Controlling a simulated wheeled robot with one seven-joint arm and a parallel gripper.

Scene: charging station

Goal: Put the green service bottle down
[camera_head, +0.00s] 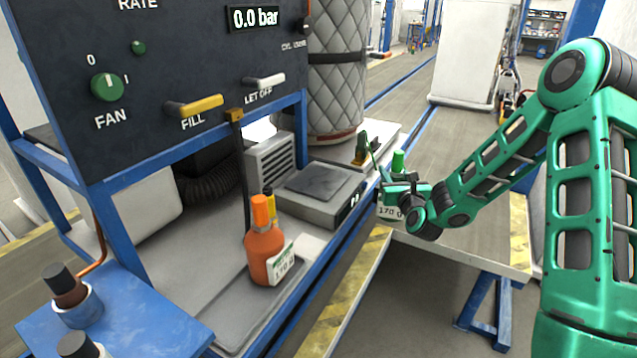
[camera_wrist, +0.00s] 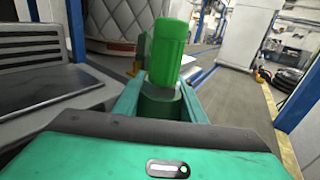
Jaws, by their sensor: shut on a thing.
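The green service bottle shows its green cap (camera_head: 398,162) above my gripper (camera_head: 394,186) in the head view, with a white label reading "170 g" below. My gripper is shut on the bottle. In the wrist view the green bottle (camera_wrist: 167,50) stands up between the two fingers, and its lower part is hidden by the gripper body. In the head view it is near the right edge of the bench, by the grey table; whether its base touches a surface cannot be told.
An orange bottle (camera_head: 262,243) labelled "170 g" stands on a grey tray (camera_head: 225,305). A scale (camera_head: 318,192) sits behind it, near a quilted cylinder (camera_head: 337,75). The control panel (camera_head: 160,70) rises at left. The grey table (camera_head: 470,238) has clear room at right.

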